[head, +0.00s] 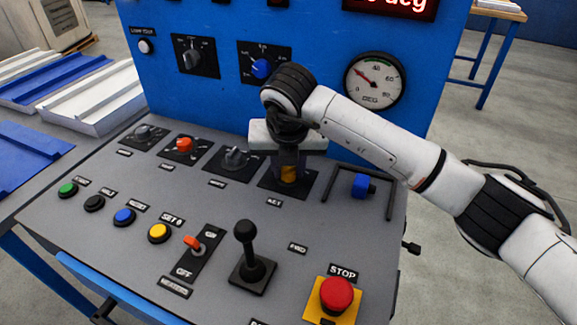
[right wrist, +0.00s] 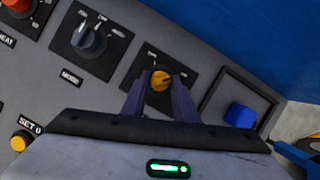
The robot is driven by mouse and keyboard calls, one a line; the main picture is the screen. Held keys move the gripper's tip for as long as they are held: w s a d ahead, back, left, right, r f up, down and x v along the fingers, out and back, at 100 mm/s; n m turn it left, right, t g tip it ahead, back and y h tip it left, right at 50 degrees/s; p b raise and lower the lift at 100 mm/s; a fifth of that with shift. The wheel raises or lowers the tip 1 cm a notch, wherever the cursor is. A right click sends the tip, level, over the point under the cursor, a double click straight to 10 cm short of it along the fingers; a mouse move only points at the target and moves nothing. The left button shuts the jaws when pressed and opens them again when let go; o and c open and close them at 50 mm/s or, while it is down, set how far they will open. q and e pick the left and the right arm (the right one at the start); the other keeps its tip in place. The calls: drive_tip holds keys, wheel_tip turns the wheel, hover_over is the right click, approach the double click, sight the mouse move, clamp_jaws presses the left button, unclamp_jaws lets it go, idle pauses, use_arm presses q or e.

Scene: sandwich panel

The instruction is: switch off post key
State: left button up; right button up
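A yellow rotary knob (right wrist: 161,80) sits on a black square plate in the right wrist view. It also shows in the head view (head: 289,174), at the right end of the row of rotary switches. Its label is too small to read, so I cannot confirm that it is the post key. My right gripper (head: 289,166) points down over this plate, one finger on each side of the knob. In the right wrist view the fingers (right wrist: 161,88) come close to the knob; whether they press on it I cannot tell. My left gripper is out of view.
A grey knob (head: 235,158) stands left of the plate, a blue switch inside a guard frame (head: 361,185) right of it. A black joystick (head: 247,252) and red stop button (head: 337,294) stand nearer the front. The blue upright panel (head: 215,110) rises behind.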

drive_tip(key=shift+d+n+y+b, duration=0.2)
drive_tip(key=shift+n+y+b, duration=0.3)
drive_tip(key=shift+n+b, duration=0.6)
drive_tip(key=n+y+b, duration=0.1)
drive_tip(key=n, duration=0.3)
drive_tip(key=shift+w, duration=0.1)
drive_tip(key=n+g+y, duration=0.1)
drive_tip(key=n, duration=0.1)
drive_tip(key=shift+d+n, duration=0.15)
drive_tip(key=shift+n, duration=0.15)
drive_tip(key=n+g+y, duration=0.1)
drive_tip(key=n, duration=0.1)
drive_tip(key=shift+w+r+n, duration=0.1)
drive_tip(key=shift+w+n, duration=0.05)
drive_tip(key=shift+n, duration=0.25)
drive_tip(key=n, duration=0.2)
drive_tip(key=n+g, duration=0.1)
drive_tip(key=n, duration=0.1)
drive_tip(key=shift+w+n+g+y+p, duration=0.15)
drive_tip(key=shift+n+g+y+p, duration=0.15)
drive_tip(key=shift+p, duration=0.05)
drive_tip(key=shift+n+g, duration=0.4)
drive_tip(key=shift+n, duration=0.4)
